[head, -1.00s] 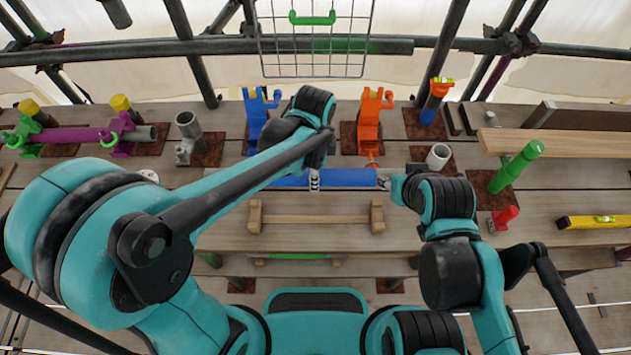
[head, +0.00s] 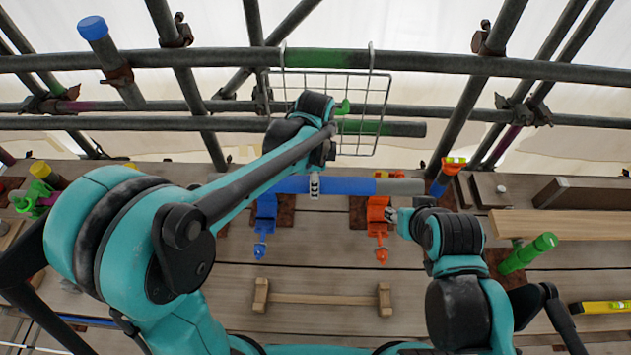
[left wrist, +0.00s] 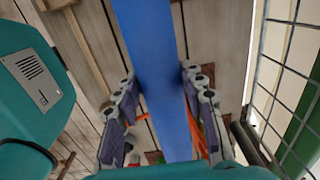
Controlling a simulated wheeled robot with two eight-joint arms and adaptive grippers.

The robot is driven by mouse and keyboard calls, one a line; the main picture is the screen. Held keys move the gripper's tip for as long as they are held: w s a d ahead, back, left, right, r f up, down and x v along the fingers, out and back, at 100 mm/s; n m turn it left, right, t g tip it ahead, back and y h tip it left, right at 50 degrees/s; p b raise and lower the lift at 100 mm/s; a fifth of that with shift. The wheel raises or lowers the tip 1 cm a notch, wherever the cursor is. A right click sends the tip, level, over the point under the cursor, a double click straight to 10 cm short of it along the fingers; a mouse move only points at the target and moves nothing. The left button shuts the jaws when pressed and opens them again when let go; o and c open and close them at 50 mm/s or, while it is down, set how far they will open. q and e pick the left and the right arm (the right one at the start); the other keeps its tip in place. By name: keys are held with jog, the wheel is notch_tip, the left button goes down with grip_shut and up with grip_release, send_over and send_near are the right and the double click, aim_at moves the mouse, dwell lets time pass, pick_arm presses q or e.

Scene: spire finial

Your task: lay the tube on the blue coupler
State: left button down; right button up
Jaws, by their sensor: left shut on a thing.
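The blue tube (head: 345,186) with a grey right end is held level, left to right, in the head view. My left gripper (head: 315,185) is shut on it near its middle. The left wrist view shows the tube (left wrist: 155,70) running between the two fingers (left wrist: 160,112). The blue coupler (head: 265,215) shows just below the tube's left end in the head view. I cannot tell whether they touch. An orange coupler (head: 377,215) shows below its right part. My right gripper (head: 393,215) is beside the orange coupler, its jaws too small to read.
A wire basket (head: 335,105) hangs from the scaffold rails (head: 200,123) behind my left arm. A small wooden rack (head: 322,298) lies in front on the deck.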

pick_arm(q)
jog(key=shift+w+f, duration=0.1)
jog(key=shift+f, duration=0.05)
notch_tip(320, 180, down, 13)
jog(key=b, duration=1)
jog(key=shift+f+b, duration=0.2)
jog(key=shift+b, duration=0.2)
dwell(0.5)
jog(key=shift+c, duration=1.2)
grip_release()
jog(key=shift+r, duration=0.1)
jog(key=shift+r+p, duration=3.4)
jog(key=shift+r, duration=1.05)
